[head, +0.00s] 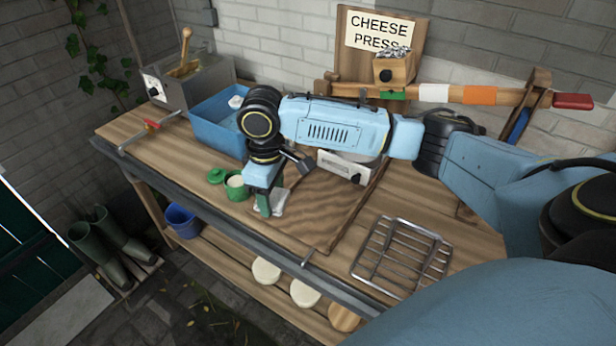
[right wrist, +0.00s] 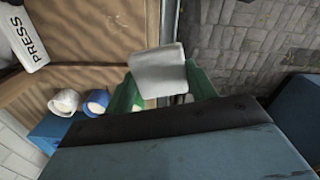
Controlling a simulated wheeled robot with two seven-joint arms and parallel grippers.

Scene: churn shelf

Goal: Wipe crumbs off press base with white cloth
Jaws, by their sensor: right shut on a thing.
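The white cloth (head: 279,203) is in the green-tipped fingers of my right gripper (head: 264,204), low over the left edge of the wooden press base (head: 328,207). In the right wrist view the cloth (right wrist: 158,72) shows as a pale flat piece between the two green fingers (right wrist: 160,92), which are shut on it. I cannot tell whether the cloth touches the base. My right arm comes in from the right and passes over the back of the base, hiding part of it. I cannot make out crumbs on the bare wood. My left gripper is out of view.
A wire rack (head: 402,257) lies right of the base. The press beam (head: 490,96) spans the back.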

